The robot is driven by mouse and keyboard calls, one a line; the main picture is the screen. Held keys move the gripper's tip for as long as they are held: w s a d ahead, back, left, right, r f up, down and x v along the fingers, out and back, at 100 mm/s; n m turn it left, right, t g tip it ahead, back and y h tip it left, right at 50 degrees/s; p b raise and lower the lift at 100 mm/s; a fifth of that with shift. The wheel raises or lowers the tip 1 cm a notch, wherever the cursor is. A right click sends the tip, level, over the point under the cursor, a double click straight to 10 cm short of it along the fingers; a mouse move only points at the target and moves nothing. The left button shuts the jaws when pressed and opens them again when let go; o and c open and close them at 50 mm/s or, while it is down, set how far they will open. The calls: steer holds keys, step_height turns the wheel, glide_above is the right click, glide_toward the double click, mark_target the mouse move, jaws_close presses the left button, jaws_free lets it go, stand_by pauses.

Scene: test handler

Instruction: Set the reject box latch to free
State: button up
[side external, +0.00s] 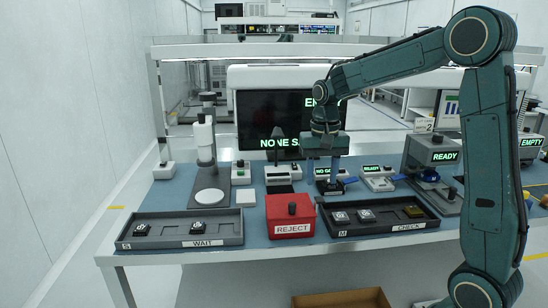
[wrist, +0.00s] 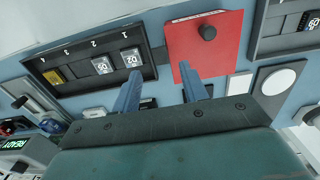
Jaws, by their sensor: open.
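The red reject box (side external: 289,217) stands at the front of the bench, with a white REJECT label on its front. A black knob (side external: 292,209) sits on its top, seemingly the latch; its setting cannot be read. In the wrist view the red box (wrist: 224,62) is at the upper right, with the knob (wrist: 208,32) on it. My gripper (side external: 334,187) is behind and to the right of the box, pointing down. In the wrist view its two blue fingers (wrist: 160,84) are apart with nothing between them, and they are clear of the knob.
The WAIT tray (side external: 208,243) lies left of the box and the CHECK tray (side external: 390,228) right of it, both holding small chips. Several small devices stand behind, including a READY unit (side external: 444,156) at right. A grey round-plate stand (side external: 209,196) is at left.

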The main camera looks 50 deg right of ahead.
mark_target(320, 199)
steer(key=shift+f, duration=2.45)
jaws_close()
